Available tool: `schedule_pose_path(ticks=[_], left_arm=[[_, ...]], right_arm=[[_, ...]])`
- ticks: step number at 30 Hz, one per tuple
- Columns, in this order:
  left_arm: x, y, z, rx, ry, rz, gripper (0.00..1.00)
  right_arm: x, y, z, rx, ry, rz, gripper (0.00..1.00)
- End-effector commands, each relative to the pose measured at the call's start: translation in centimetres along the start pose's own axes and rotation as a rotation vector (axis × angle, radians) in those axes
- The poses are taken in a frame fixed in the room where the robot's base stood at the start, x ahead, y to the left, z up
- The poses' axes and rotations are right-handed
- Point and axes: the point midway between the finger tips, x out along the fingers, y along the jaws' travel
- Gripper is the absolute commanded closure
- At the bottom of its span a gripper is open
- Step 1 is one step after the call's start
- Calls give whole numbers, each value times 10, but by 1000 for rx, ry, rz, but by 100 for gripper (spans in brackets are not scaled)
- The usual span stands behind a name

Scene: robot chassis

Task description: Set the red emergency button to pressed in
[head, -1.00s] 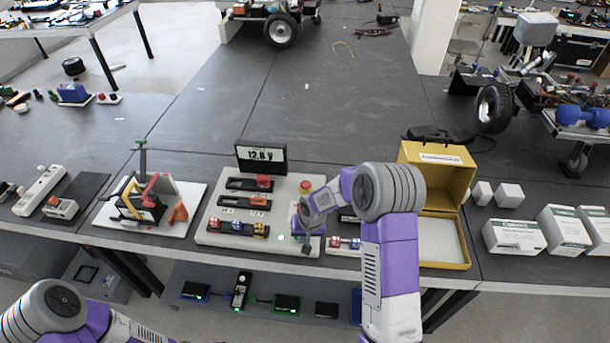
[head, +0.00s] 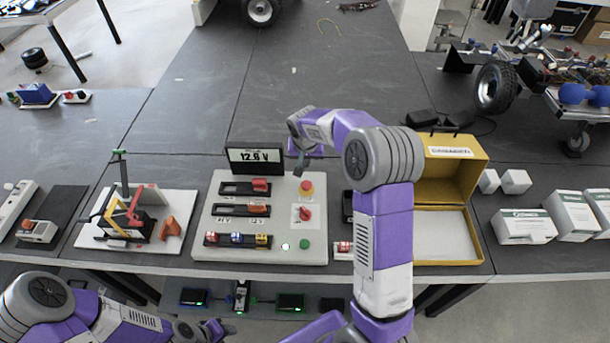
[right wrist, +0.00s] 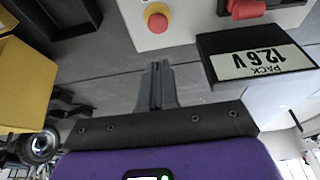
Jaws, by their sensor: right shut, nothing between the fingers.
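The red emergency button (head: 306,186) is a round red cap on a yellow base, at the back right of the white control panel (head: 222,246). It also shows at the top of the right wrist view (right wrist: 157,21). I cannot tell whether its cap is in or out. My right gripper (head: 298,170) is above the panel's back edge, close behind the button; in the right wrist view (right wrist: 157,66) its fingers are together and empty, with a gap in the picture to the button. My left gripper (head: 214,329) is low in front of the table, its fingers unclear.
The panel also has a red rotary knob (head: 305,213), a green button (head: 304,244), sliders and small switches. A voltage display (head: 254,158) stands at its back. A yellow case (head: 460,170) is open to the right. A white board (head: 95,235) with a mechanism lies left.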

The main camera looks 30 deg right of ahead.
Motion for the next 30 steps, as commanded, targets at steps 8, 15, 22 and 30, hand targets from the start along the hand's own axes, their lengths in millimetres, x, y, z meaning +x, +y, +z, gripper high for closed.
schedule_pose_path(ticks=[8,15,22,30], left_arm=[[1,0,0,0,1,0,57],[2,-1,0,0,1,0,57],[2,-1,0,0,1,0,57],[2,-1,0,0,1,0,57]], right_arm=[[39,1,1,-1,-4,3,100],[91,0,1,-1,-4,1,100],[126,0,8,-2,-2,1,100],[138,0,12,-1,1,0,100]])
